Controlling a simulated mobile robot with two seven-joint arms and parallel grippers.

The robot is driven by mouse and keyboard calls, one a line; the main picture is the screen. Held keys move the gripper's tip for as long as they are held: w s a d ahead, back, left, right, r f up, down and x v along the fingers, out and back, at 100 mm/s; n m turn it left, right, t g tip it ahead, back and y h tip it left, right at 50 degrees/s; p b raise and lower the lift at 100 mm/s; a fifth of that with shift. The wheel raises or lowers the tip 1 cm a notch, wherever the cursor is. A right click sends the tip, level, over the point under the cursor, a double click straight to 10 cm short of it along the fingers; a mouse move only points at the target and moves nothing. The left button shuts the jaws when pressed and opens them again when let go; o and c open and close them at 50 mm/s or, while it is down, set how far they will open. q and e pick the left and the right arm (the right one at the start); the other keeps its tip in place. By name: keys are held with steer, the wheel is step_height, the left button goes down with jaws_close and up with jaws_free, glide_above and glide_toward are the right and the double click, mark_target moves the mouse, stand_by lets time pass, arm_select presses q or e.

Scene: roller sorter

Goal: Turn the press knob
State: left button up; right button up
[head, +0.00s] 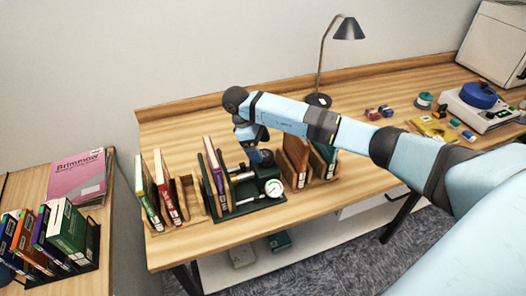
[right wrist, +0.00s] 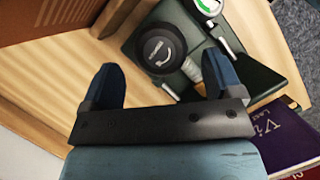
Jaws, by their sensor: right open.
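The press is a dark green device with metal rods and a round white gauge (head: 273,187), standing on the desk among books in the head view. In the right wrist view its round black knob (right wrist: 160,48) shows just beyond my fingers, beside a metal rod; the gauge (right wrist: 209,4) is cut by the top edge. My right gripper (right wrist: 163,72) is open and empty, with its two blue fingers to either side of the knob's near side. In the head view the right gripper (head: 262,157) is over the back of the press and hides the knob. My left gripper is not in view.
Books (head: 163,186) stand left of the press and brown books (head: 296,155) right of it. A dark lamp (head: 348,28) stands behind. A white device with a blue top (head: 479,96) and small items lie far right. A side table with books (head: 68,232) is at left.

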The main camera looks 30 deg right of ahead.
steer(key=p+v, duration=0.6)
steer(key=v, duration=0.4)
steer(key=shift+a+r, duration=0.15)
steer(key=shift+r, duration=0.1)
